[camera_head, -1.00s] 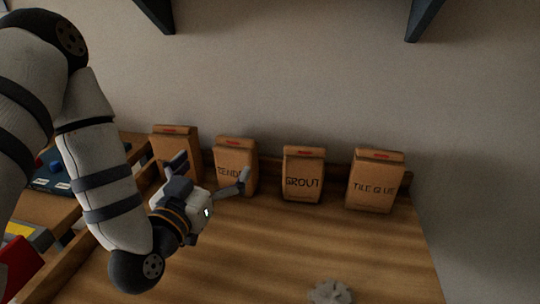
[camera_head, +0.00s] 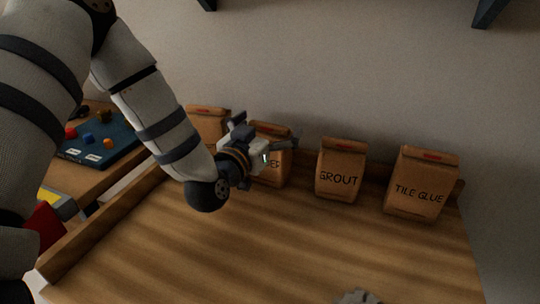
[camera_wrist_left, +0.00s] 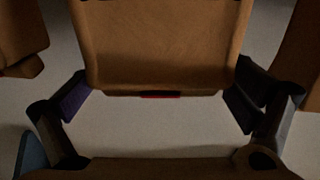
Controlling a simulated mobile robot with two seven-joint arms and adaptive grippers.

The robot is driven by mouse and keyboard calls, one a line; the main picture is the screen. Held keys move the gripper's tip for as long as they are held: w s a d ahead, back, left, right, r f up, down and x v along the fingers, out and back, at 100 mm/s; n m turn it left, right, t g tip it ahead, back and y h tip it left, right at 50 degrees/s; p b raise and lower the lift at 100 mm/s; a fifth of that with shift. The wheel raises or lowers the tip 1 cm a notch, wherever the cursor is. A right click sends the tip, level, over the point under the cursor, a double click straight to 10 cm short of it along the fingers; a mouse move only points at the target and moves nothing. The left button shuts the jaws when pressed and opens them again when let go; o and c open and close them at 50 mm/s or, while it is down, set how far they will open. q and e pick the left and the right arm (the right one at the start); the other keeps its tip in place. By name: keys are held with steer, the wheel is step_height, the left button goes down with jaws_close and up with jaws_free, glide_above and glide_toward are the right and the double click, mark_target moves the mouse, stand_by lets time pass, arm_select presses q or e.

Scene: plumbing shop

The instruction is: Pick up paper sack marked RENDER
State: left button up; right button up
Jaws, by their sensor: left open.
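The paper sack marked RENDER (camera_head: 271,176) stands upright on the wooden bench, second from the left in the row. My left gripper (camera_head: 267,134) is in front of its upper part and hides most of the lettering; only the last letters show. In the left wrist view the brown sack (camera_wrist_left: 165,45) lies between the two open fingers of my left gripper (camera_wrist_left: 158,98), with its red mark near the edge. A gap shows on each side, and I cannot tell whether either finger touches it. My right gripper is out of view.
Sacks marked GROUT (camera_head: 340,170) and TILE GLUE (camera_head: 418,185) stand to the right. Another sack (camera_head: 207,124) stands to the left, partly hidden by my arm. A blue board (camera_head: 112,145) with small coloured parts is at far left. The bench front is mostly clear.

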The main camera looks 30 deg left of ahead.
arm_select(q)
steer(key=c, duration=1.6)
steer(key=shift+r, duration=0.1)
steer(key=c, duration=0.3)
